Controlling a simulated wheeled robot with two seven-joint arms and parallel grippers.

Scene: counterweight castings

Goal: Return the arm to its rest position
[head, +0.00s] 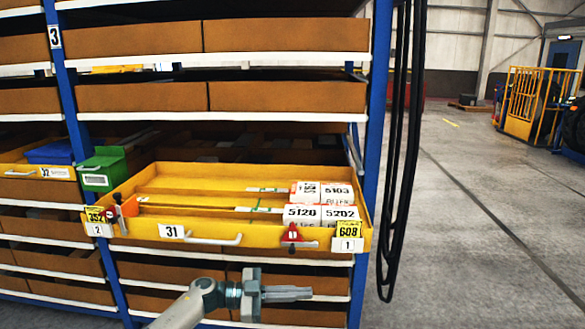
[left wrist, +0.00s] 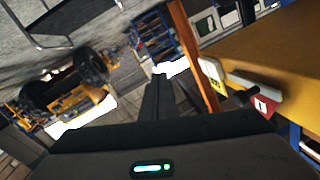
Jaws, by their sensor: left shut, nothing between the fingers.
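My left gripper (head: 290,294) is in front of the shelf rack, just below the front of the yellow drawer (head: 205,243). Its fingers are shut with nothing between them, and they point to the right in the head view. In the left wrist view the dark closed fingers (left wrist: 157,100) point away from the camera, with the drawer front (left wrist: 265,65) to the right. The gripper appears apart from the drawer. My right gripper is not in view.
The drawer is pulled out and holds several white labelled boxes (head: 321,215). A green bin (head: 103,169) stands left of it. Black cables (head: 402,150) hang by the blue right post (head: 372,120). Open floor (head: 480,220) lies to the right, with a yellow cage (head: 535,98) far off.

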